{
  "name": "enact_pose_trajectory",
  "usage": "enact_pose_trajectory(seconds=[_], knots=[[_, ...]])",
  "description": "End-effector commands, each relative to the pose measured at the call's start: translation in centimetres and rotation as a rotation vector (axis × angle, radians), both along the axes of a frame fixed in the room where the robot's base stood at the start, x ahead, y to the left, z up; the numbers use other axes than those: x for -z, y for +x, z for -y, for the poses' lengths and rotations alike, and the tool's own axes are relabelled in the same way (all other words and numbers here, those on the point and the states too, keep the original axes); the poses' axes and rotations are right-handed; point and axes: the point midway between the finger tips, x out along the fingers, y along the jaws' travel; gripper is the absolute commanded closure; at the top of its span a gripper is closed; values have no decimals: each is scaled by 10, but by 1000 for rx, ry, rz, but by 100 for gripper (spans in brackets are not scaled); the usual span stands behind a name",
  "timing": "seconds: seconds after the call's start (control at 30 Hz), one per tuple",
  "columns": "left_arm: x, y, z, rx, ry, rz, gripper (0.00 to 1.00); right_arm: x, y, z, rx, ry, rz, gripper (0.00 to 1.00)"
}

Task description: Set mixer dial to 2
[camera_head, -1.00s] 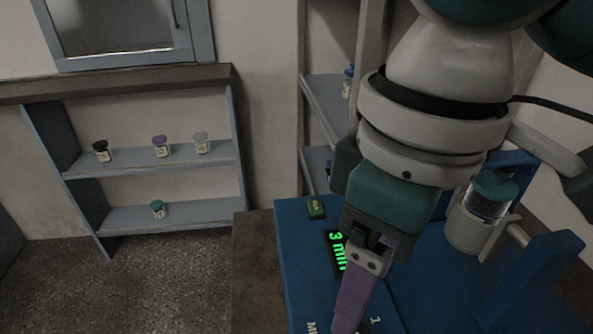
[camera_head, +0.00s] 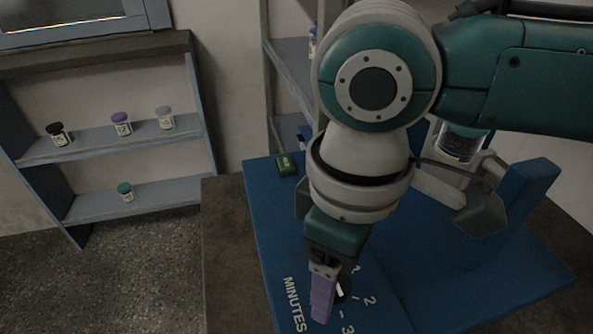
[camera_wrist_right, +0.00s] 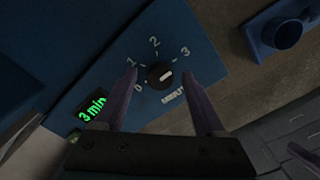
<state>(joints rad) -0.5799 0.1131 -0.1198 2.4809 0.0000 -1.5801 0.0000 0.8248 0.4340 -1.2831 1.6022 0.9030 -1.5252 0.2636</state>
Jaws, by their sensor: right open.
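The mixer dial (camera_wrist_right: 160,76) is a round black knob with a white pointer mark, on a blue panel. The numbers 0, 1, 2 and 3 are printed around it, and its mark points toward the 3 side. The green display (camera_wrist_right: 93,107) reads "3 min". My right gripper (camera_wrist_right: 160,80) is open, with one purple finger on each side of the dial in the wrist view; I cannot tell whether they touch it. In the head view my right gripper (camera_head: 322,294) partly hides the dial (camera_head: 344,287).
The blue base (camera_head: 262,205) stands on a brown table (camera_head: 225,250). A green button (camera_head: 287,165) is at its back left. A jar with a teal lid (camera_head: 461,143) sits in the machine behind my right arm. A shelf (camera_head: 150,134) at the left holds several small jars.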

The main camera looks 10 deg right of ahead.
Motion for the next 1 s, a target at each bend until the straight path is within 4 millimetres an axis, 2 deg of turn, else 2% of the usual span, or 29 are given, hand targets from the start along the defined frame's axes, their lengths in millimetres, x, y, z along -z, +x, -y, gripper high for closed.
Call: enact_pose_trajectory(seconds=[0.13, 0.73, 1.0], knots=[[0, 0, 0, 1, 0, -1, 100, 0, 0, 0, 0, 0, 0, 30], [0, 0, -3, 7, 11, -1, 100, -1, 0, 0, 0, 0, 0, 98], [0, -1, -3, 7, 10, -2, 100, -1, 0, 0, -3, 0, 0, 100]])
